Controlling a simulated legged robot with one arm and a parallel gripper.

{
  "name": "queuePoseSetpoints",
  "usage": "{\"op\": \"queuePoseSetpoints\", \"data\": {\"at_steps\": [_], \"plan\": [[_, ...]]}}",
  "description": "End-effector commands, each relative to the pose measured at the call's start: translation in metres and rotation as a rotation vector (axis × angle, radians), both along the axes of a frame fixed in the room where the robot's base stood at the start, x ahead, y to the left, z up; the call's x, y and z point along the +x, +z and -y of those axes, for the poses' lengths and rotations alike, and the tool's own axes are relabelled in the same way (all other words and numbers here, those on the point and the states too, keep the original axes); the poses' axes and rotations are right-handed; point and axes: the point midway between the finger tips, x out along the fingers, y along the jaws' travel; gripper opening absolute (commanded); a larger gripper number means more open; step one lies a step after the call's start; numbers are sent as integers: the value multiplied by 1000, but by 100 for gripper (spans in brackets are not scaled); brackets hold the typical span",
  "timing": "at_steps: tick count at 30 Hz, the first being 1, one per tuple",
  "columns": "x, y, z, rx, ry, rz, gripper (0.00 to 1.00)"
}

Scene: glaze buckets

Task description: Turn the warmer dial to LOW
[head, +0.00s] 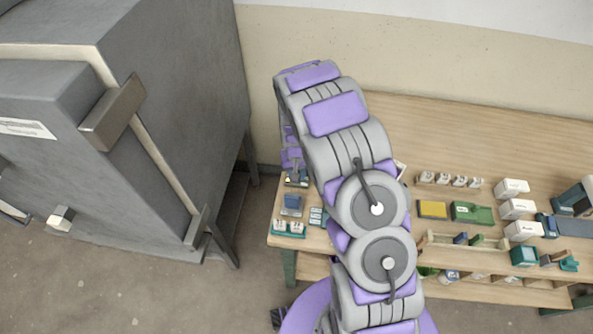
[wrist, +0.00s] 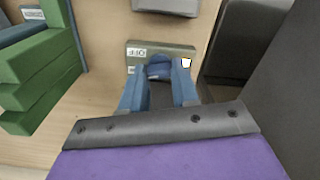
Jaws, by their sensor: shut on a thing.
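In the wrist view the warmer dial (wrist: 159,68) is a small dark blue knob on a grey-green panel (wrist: 180,48). The panel carries an upside-down OFF label (wrist: 137,53); a second label below it is mostly hidden. My gripper (wrist: 159,76) has its two blue fingers shut on the dial, one on each side. The dial's pointer direction cannot be made out. A small white and yellow patch shows by the right finger. In the head view my gripper (head: 296,179) is over the left end of the wooden bench, and the dial there is too small to tell.
A big grey kiln-like cabinet (head: 175,80) stands left of the bench (head: 450,125). Near my gripper lie a blue block (head: 291,204) and a teal tray (head: 289,229) with small white items. Green stacked blocks (wrist: 40,85) stand left in the wrist view. The bench's back is clear.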

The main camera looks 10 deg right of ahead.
Motion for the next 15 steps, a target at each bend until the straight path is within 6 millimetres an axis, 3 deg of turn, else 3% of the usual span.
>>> {"op": "queuePoseSetpoints", "data": {"at_steps": [15], "plan": [[0,0,0,0,152,0,0]]}}
